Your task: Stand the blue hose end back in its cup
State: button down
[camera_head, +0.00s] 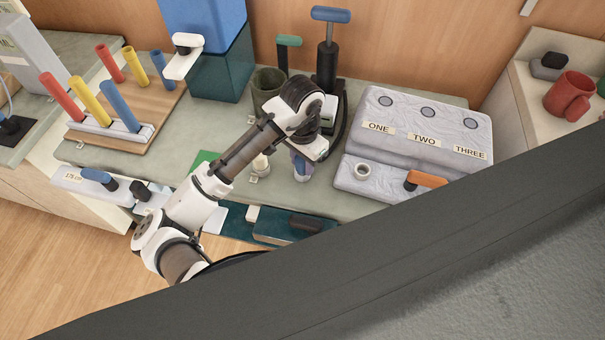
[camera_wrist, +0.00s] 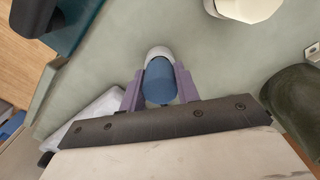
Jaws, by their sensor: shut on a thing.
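My gripper (camera_head: 303,172) points down over the counter in the head view, left of the grey ONE-TWO-THREE block. In the wrist view its purple fingers (camera_wrist: 160,88) are shut on a blue rounded piece, which I take for the blue hose end (camera_wrist: 160,82). A pale rim (camera_wrist: 158,51) shows just beyond the blue piece; I cannot tell whether it is a cup or part of the piece. In the head view my arm and fingers mostly hide this spot.
A dark green cup (camera_head: 266,82) stands behind my gripper, and a black pump with a blue handle (camera_head: 330,14) stands at the back. A small pale object (camera_head: 261,165) is just left of my gripper. The labelled block (camera_head: 425,112) lies right; a teal tray (camera_head: 285,232) lies in front.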

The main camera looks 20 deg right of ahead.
jog(key=shift+f, duration=0.4)
dwell(0.3)
jog(key=c, duration=0.9)
grip_release()
jog(key=shift+c, duration=0.2)
jog(key=shift+r, duration=0.1)
notch_tip(320, 180, up, 14)
